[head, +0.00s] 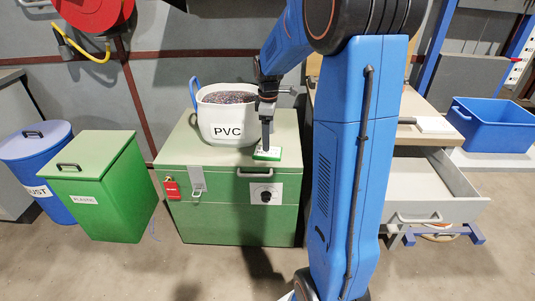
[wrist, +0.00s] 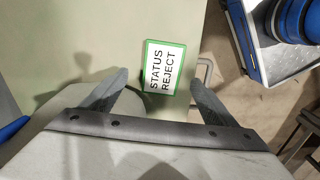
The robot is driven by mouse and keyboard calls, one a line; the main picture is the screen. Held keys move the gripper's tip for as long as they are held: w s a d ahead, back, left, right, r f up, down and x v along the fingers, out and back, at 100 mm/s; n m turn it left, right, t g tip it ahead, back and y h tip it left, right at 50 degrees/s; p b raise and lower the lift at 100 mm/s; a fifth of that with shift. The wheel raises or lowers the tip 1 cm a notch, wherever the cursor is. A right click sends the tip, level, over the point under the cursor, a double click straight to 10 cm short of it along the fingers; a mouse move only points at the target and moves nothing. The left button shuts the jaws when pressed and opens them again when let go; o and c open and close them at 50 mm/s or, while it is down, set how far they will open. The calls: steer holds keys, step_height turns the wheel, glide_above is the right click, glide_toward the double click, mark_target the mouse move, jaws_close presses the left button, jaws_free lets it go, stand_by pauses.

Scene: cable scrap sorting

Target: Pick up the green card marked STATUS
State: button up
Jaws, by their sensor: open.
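The green-bordered card reads STATUS REJECT in the wrist view (wrist: 166,52). It lies flat on the pale green lid (wrist: 95,35) of a chest, near the lid's edge. In the head view the card (head: 267,156) is at the front right of the lid. My gripper (wrist: 158,80) is open, its two fingers on either side of the card's near end with nothing between them gripped. In the head view my gripper (head: 266,146) points down just above the card; I cannot tell whether it touches.
A white PVC tub (head: 228,116) of dark granules stands on the lid, close left of my gripper. The green chest (head: 235,212) has a red tag and a latch. A drawer (head: 435,190) stands open at right. Green (head: 100,190) and blue (head: 35,150) bins stand left.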

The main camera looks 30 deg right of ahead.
mark_target(268, 153)
steer(key=shift+s+a+f, duration=0.1)
steer(key=shift+f, duration=1.3)
steer(key=shift+a+f, duration=0.1)
steer(key=shift+f, duration=1.3)
steer(key=shift+c, duration=0.2)
steer(key=c, duration=1.1)
steer(key=shift+r, duration=0.15)
